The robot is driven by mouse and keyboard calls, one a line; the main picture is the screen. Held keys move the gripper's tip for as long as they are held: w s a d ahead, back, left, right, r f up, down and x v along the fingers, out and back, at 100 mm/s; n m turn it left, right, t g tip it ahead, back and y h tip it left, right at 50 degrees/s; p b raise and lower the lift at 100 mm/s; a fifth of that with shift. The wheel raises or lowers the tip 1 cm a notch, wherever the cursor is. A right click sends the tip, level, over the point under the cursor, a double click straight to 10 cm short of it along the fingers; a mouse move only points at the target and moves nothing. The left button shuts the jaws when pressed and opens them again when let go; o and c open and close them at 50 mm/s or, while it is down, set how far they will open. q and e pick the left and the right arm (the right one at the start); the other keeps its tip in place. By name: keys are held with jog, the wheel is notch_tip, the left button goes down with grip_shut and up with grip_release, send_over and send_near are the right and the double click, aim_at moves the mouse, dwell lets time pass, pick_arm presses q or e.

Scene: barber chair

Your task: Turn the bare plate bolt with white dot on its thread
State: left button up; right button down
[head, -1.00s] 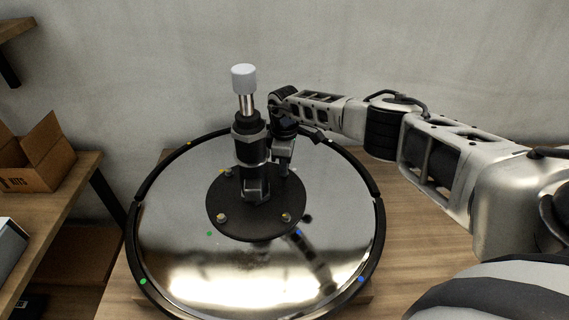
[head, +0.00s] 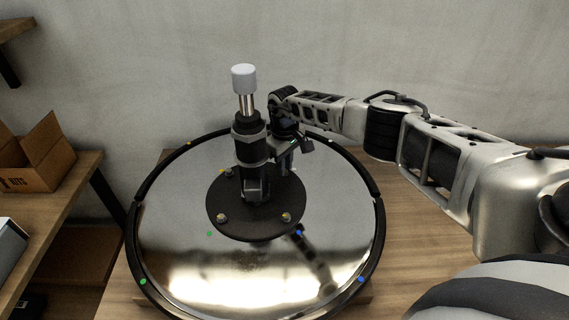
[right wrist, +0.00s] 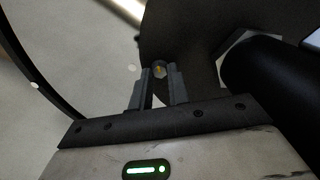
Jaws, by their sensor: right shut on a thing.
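The black round plate (head: 255,225) sits at the middle of a shiny disc. The plate bolt with the white dot (right wrist: 131,67) beside it shows in the right wrist view as a yellowish bolt head (right wrist: 159,70). My right gripper (right wrist: 160,77) has its two fingers around this bolt head, one on each side. In the head view my right gripper (head: 283,165) points down behind the column, at the plate's far right, and that bolt is hidden. Other plate bolts show at front left (head: 223,217), front right (head: 286,217) and back left (head: 228,172). My left gripper is not in view.
An upright column (head: 250,150) with a pale grey cap (head: 243,77) stands on the plate, close to my right gripper. The shiny disc (head: 180,250) has a black rim and coloured dots. A cardboard box (head: 40,155) stands on a shelf at left.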

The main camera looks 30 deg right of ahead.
jog(key=shift+w+d+r, duration=0.1)
jog(key=shift+d+r, duration=0.05)
jog(key=c, duration=1.3)
grip_release()
jog(key=shift+c, duration=0.2)
notch_tip(320, 180, up, 16)
